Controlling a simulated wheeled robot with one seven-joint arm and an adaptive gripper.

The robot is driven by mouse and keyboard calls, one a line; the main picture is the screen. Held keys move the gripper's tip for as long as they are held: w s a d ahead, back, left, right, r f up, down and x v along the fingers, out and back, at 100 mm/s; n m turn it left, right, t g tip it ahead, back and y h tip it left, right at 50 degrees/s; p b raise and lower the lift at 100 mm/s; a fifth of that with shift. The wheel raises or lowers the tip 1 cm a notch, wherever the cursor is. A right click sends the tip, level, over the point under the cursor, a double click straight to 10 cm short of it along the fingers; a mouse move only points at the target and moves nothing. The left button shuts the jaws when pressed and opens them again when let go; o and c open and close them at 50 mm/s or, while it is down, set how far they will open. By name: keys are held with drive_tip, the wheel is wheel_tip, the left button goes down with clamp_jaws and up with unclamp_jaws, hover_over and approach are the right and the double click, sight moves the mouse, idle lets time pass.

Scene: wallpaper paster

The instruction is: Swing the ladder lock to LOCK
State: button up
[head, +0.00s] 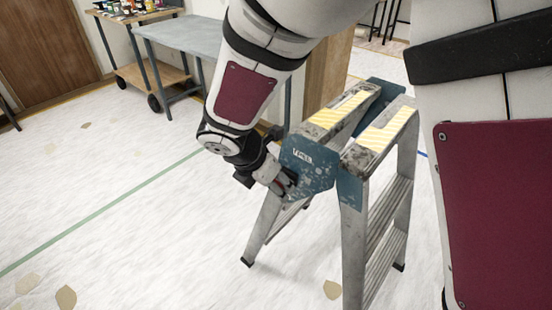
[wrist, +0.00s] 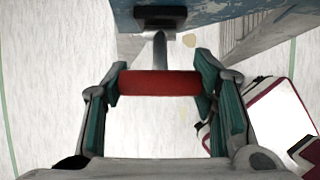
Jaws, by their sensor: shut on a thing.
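The stepladder (head: 352,210) stands open, with blue plates at its top hinge and worn yellow-striped top steps. The ladder lock shows in the wrist view as a red grip (wrist: 160,83) on a grey stem, which runs up to a dark block (wrist: 160,15) on the blue plate (wrist: 225,10). My gripper (wrist: 161,90) is shut on the red grip, with a green-padded finger at each end of it. In the head view my gripper (head: 283,184) is at the ladder's blue side plate (head: 308,165) and mostly covers the lock. I cannot read any LOCK marking.
A grey-topped table (head: 185,35) and a wheeled wooden cart (head: 135,15) with small items stand at the back left. A wooden panel (head: 328,70) rises behind the ladder. The pale floor (head: 110,225) left of the ladder is mostly clear, with a few scraps.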

drive_tip(key=shift+f+t+h+b, duration=1)
drive_tip(key=shift+t+h+b, duration=0.25)
drive_tip(key=shift+t+b, duration=0.6)
drive_tip(key=shift+f+t+h+b, duration=0.95)
drive_tip(key=shift+t+h+b, duration=0.4)
drive_tip(key=shift+b, duration=0.95)
drive_tip(key=shift+f+t+h+b, duration=1.1)
drive_tip(key=shift+t+b, duration=0.6)
drive_tip(key=shift+b, duration=0.35)
drive_tip(key=shift+w+r, duration=0.1)
drive_tip(key=o, duration=1.2)
drive_tip(key=shift+c, duration=0.2)
drive_tip(key=v, duration=1.2)
drive_tip(key=shift+f, duration=0.2)
